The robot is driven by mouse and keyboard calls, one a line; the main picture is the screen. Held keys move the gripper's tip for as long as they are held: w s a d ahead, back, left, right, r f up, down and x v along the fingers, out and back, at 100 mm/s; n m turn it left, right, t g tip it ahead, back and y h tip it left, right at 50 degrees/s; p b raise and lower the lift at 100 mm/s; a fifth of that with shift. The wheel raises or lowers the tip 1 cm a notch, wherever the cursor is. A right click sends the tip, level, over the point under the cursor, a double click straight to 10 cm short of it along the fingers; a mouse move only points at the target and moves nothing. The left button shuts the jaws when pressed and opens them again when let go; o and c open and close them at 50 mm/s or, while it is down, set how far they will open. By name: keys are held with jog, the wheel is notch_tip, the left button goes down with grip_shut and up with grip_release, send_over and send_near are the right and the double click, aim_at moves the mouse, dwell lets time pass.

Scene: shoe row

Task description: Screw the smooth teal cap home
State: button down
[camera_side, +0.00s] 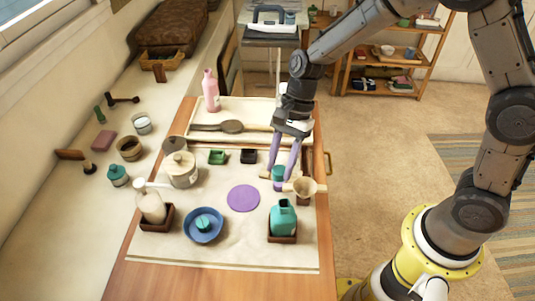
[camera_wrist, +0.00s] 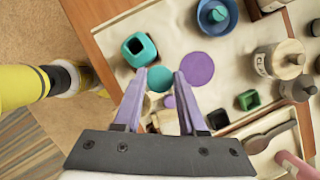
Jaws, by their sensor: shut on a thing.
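My gripper (camera_side: 279,178) has its purple fingers on either side of a round teal cap (camera_side: 279,171), held above the mat at the right of the work area. In the wrist view the cap (camera_wrist: 158,79) shows from above between the fingertips; its side surface is too small to judge. A squared teal bottle (camera_side: 283,218) stands upright in a brown tray, its dark mouth uncovered in the wrist view (camera_wrist: 138,48). The held cap is apart from this bottle. Another teal piece (camera_side: 204,223) sits in a blue bowl (camera_side: 190,233). What lies directly under the held cap is unclear.
A tan funnel-like piece (camera_side: 304,187) stands close right of my gripper. A flat purple disc (camera_side: 243,198) lies left. A lidded pot (camera_side: 183,170), white pump bottle (camera_side: 151,207), and small green (camera_side: 217,157) and black (camera_side: 248,156) boxes stand further left and behind.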

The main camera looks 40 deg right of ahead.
jog(key=shift+n+g, duration=0.3)
jog(key=shift+n, duration=0.6)
jog(key=s+a+r, duration=0.1)
jog(key=s+r, duration=0.1)
jog(key=s, duration=0.1)
jog(key=s+a+r, duration=0.1)
jog(key=shift+s+a+r, duration=0.25)
jog(key=shift+s+a, duration=0.05)
jog(key=shift+s, duration=0.05)
jog(key=shift+s+a+r, duration=0.2)
jog(key=shift+a, duration=0.1)
jog(key=shift+f, duration=0.1)
jog(key=shift+f, duration=2.55)
jog(key=shift+f, duration=0.65)
dwell(0.3)
